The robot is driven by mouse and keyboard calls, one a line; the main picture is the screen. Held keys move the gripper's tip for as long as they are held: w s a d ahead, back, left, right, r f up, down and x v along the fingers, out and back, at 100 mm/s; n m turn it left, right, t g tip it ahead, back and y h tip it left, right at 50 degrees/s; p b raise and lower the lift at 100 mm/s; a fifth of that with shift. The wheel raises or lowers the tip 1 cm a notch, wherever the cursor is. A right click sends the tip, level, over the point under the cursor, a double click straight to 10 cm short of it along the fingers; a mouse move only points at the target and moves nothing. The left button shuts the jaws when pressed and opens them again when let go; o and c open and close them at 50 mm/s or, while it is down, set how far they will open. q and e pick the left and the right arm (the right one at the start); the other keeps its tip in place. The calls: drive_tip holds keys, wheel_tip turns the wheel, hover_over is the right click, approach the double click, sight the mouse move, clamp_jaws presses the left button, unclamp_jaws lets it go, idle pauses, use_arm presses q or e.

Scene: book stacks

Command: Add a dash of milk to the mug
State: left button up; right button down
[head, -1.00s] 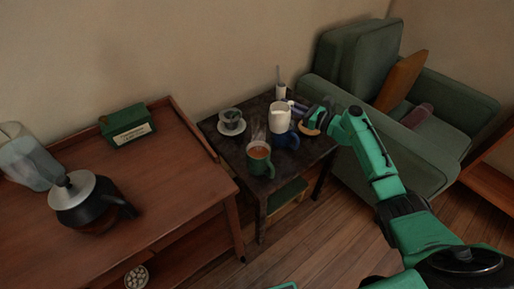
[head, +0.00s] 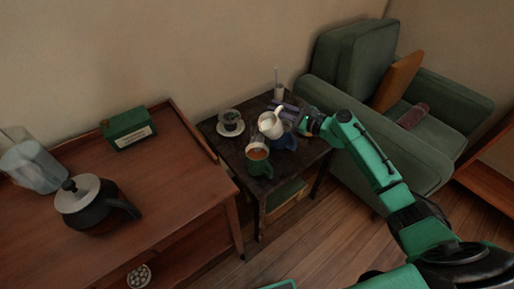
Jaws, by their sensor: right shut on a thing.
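A dark green mug (head: 258,163) with orange-brown drink stands upright on the small dark table's front part. A white milk jug (head: 268,126) is held above and just behind it, tilted left with its mouth toward the mug. Pale wisps show between jug and mug; I cannot tell whether they are steam or milk. My right gripper (head: 296,120) comes in from the right and is shut on the jug; its fingertips are hard to make out.
A blue mug (head: 288,141) stands close under the jug. A cup on a saucer (head: 231,130) sits at the table's back left. A slim white holder (head: 278,93) is at the back. A green armchair (head: 350,75) borders the right; a wooden sideboard (head: 170,190) stands left.

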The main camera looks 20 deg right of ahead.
sight(270, 114)
drive_tip(key=shift+s+a+r+n+p, duration=0.3)
drive_tip(key=shift+a+r+n+p, duration=0.2)
drive_tip(key=shift+r, duration=0.15)
drive_tip(key=shift+s, duration=0.1)
drive_tip(key=shift+a, duration=0.1)
drive_tip(key=shift+s+a+r+n+p, duration=0.2)
drive_tip(key=shift+a+r+n+p, duration=0.15)
drive_tip(key=shift+n, duration=0.15)
drive_tip(key=shift+s+a+f+n, duration=0.1)
drive_tip(key=shift+s+a+n, duration=0.25)
drive_tip(key=shift+n, duration=0.45)
drive_tip(key=shift+s+a+n, duration=0.15)
drive_tip(key=shift+a+n, duration=0.3)
drive_tip(key=shift+n, duration=0.35)
idle(3.5)
